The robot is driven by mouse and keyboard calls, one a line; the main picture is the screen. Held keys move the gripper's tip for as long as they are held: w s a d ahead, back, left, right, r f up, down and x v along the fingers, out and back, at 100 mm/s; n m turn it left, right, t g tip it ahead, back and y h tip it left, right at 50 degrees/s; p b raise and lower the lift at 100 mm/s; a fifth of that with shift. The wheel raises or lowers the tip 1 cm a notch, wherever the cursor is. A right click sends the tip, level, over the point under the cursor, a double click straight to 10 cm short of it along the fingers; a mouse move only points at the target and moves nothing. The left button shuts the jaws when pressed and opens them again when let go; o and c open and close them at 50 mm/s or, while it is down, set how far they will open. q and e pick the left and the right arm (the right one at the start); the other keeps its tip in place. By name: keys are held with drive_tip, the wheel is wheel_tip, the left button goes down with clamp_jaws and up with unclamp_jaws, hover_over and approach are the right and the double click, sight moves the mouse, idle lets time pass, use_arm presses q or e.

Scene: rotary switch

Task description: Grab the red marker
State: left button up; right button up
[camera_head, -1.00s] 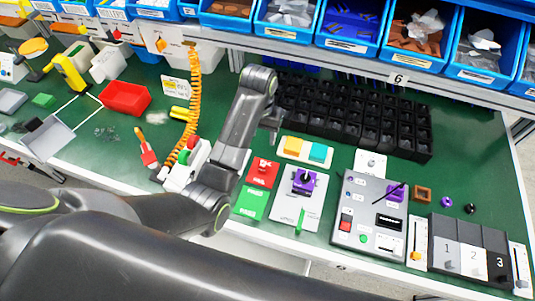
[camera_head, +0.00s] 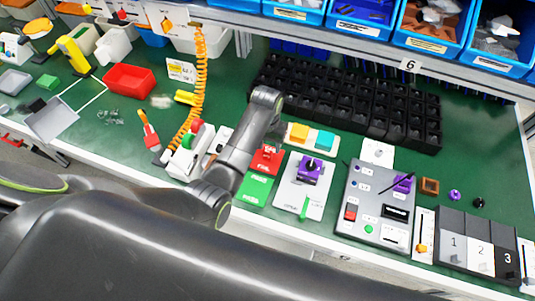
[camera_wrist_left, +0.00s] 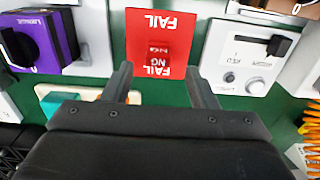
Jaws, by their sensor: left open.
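A small red marker block with "NG" on it (camera_wrist_left: 156,52) lies on the red FAIL card (camera_wrist_left: 150,22), facing the left wrist camera. In the head view the marker (camera_head: 267,153) sits on the red card (camera_head: 259,167), right beside my left forearm. My left gripper (camera_wrist_left: 160,82) is open and empty. In the wrist view its two fingers point toward the card, with the marker in the gap beyond their tips. It looks apart from the marker. In the head view the left gripper (camera_head: 277,128) is partly hidden behind its own wrist. My right gripper is not in view.
A purple rotary switch (camera_head: 309,170) on a white plate stands right of the cards. A white panel with a black switch (camera_wrist_left: 245,55) lies on the other side. A green card (camera_head: 254,189) adjoins the red one. Orange and teal buttons (camera_head: 311,138) and a black bin rack (camera_head: 350,105) are behind.

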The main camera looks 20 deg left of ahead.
sight(267, 151)
use_arm(q)
drive_tip(key=shift+s+d+f+p, duration=0.1)
drive_tip(key=shift+s+f+p, duration=0.1)
drive_tip(key=shift+f, duration=1.1)
drive_tip(key=shift+s+f+p, duration=0.1)
drive_tip(key=shift+f+p, duration=0.1)
drive_tip(key=shift+f, duration=1.05)
drive_tip(key=shift+w, duration=0.1)
drive_tip(key=shift+c, duration=0.2)
drive_tip(key=c, duration=1)
drive_tip(key=shift+r, duration=0.1)
